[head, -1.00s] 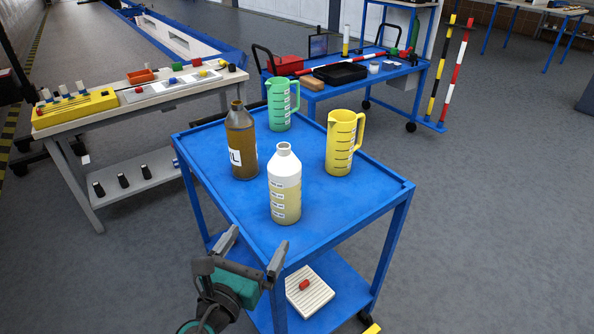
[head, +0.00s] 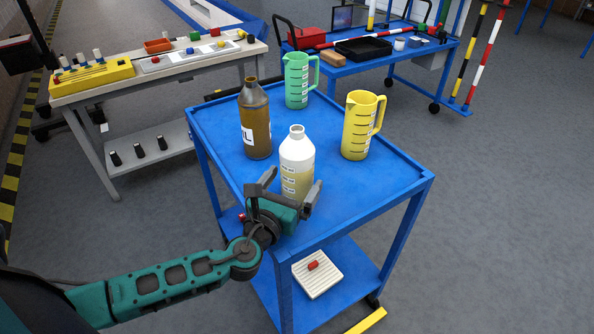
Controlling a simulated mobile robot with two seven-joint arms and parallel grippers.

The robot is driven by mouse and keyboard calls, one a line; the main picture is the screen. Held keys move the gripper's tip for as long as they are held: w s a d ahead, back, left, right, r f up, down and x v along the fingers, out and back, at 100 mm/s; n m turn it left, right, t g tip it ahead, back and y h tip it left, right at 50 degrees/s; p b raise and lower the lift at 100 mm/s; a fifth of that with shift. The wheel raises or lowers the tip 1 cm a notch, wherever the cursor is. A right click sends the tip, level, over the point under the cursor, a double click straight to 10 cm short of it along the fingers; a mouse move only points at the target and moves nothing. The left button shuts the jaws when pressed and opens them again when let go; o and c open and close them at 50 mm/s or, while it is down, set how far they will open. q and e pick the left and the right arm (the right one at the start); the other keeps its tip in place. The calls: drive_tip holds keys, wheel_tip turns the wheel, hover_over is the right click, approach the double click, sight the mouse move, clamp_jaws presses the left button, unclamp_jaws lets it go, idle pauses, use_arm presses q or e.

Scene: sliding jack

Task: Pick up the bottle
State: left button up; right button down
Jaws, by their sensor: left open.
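Two bottles stand upright on the blue cart (head: 363,205). One is a white bottle (head: 297,155) with yellowish contents and label marks, near the cart's front edge. The other is a brown bottle (head: 255,125) with a white label, behind it to the left. My left gripper (head: 288,189) is open, just in front of the white bottle. Its fingers overlap the bottle's lower part in the picture, and I cannot tell whether they touch it. The bottle's base is partly hidden by the gripper. My right gripper is not in view.
A green jug (head: 297,82) and a yellow jug (head: 359,128) stand on the cart behind and to the right. The lower shelf holds a white slatted tray (head: 318,277) with a red item (head: 313,265). A workbench (head: 110,92) stands at left. The cart's right front is clear.

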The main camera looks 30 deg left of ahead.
sight(300, 138)
use_arm(q)
drive_tip(key=w, duration=0.4)
drive_tip(key=shift+w+a+r, duration=0.1)
drive_tip(key=shift+w+a, duration=0.1)
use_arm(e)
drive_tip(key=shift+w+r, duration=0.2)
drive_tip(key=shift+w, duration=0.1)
use_arm(q)
drive_tip(key=c, duration=1.3)
drive_tip(key=shift+c, duration=0.2)
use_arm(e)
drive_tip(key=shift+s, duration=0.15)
use_arm(q)
drive_tip(key=shift+r, duration=0.15)
